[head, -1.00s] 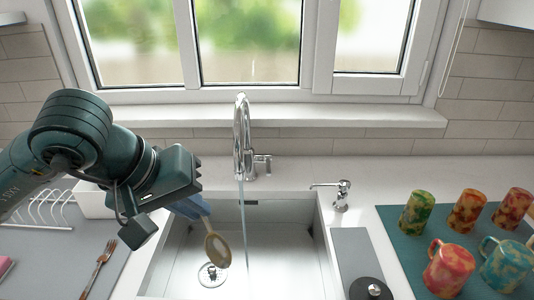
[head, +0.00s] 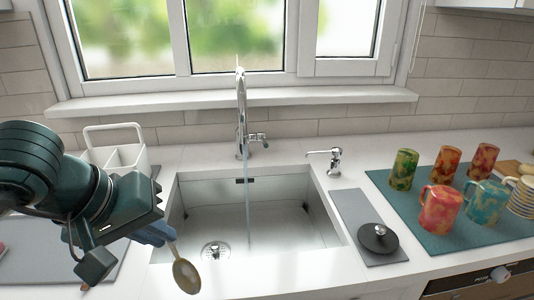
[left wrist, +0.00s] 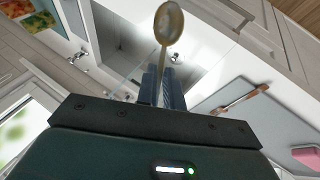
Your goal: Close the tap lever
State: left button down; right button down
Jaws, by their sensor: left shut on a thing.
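A chrome tap (head: 241,110) stands behind the sink (head: 330,218), and a thin stream of water runs from it into the basin. Its small lever (head: 259,140) sticks out at the right side of the tap's base. My left gripper (head: 165,235) is at the sink's front left corner, well apart from the lever. It is shut on a spoon (head: 185,275), whose bowl points away from the fingers. The spoon also shows in the left wrist view (left wrist: 167,24) between the blue fingers. My right gripper is not in view.
A soap dispenser (head: 334,160) stands right of the tap. A grey board (head: 350,205) with a black round lid (head: 378,238) lies right of the sink. Several mugs stand on a teal mat (head: 410,225). A white caddy (head: 117,155) stands at the back left.

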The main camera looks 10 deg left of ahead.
aim_at(261, 137)
jog(key=k+l+u, duration=0.2)
jog(key=u, duration=0.3)
jog(key=k+l+u, duration=0.1)
jog(key=k+u, duration=0.35)
jog(key=i, duration=0.1)
